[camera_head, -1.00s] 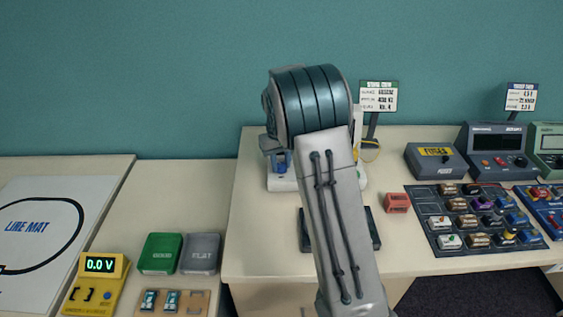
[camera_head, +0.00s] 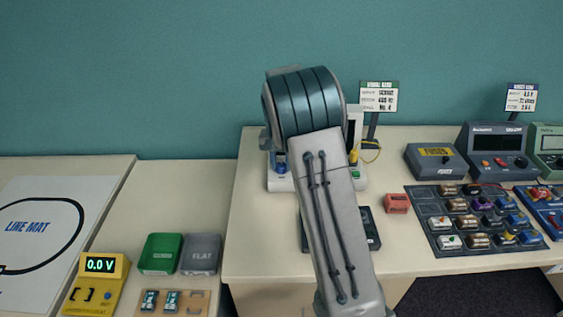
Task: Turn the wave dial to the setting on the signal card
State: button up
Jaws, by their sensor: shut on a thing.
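The signal card (camera_head: 379,97) is a small white sign with a green header on a dark stand at the back of the middle table. Its rows of print are too small to read surely. A pale instrument (camera_head: 357,183) stands left of the card's post, mostly hidden behind my arm. Its right side shows a green patch and a yellow plug with a cable; its left side shows a blue part. The wave dial cannot be seen. My arm covers the middle of the instrument, and my gripper is hidden behind it.
A dark flat device (camera_head: 372,239) lies partly under my arm's outline. A red block (camera_head: 397,203) and a dark tray of several parts (camera_head: 434,197) are at right. A grey fuse box (camera_head: 435,160) stands behind. A yellow meter (camera_head: 98,283) is at left.

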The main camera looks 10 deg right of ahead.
dwell(0.3)
jog(key=o, duration=1)
jog(key=shift+r, duration=0.1)
jog(key=r, duration=0.9)
jog(key=r+b, duration=0.1)
jog(key=r, duration=0.3)
jog(key=shift+w+a+r, duration=0.1)
jog(key=shift+a+r, duration=0.2)
jog(key=shift+r, duration=0.05)
jog(key=s+d+r+n+t+y, duration=0.1)
jog(key=s+r+n+t, duration=0.15)
jog(key=s, duration=1.35)
jog(key=shift+n+t, duration=0.35)
jog(key=shift+n, duration=0.6)
jog(key=s+f, duration=0.1)
jog(key=s, duration=0.4)
jog(key=s+f, duration=0.2)
jog(key=s, duration=0.4)
jog(key=s+f, duration=0.2)
jog(key=s, duration=0.4)
jog(key=shift+s+a+f, duration=0.1)
jog(key=shift+s+a, duration=0.1)
jog(key=shift+s, duration=0.05)
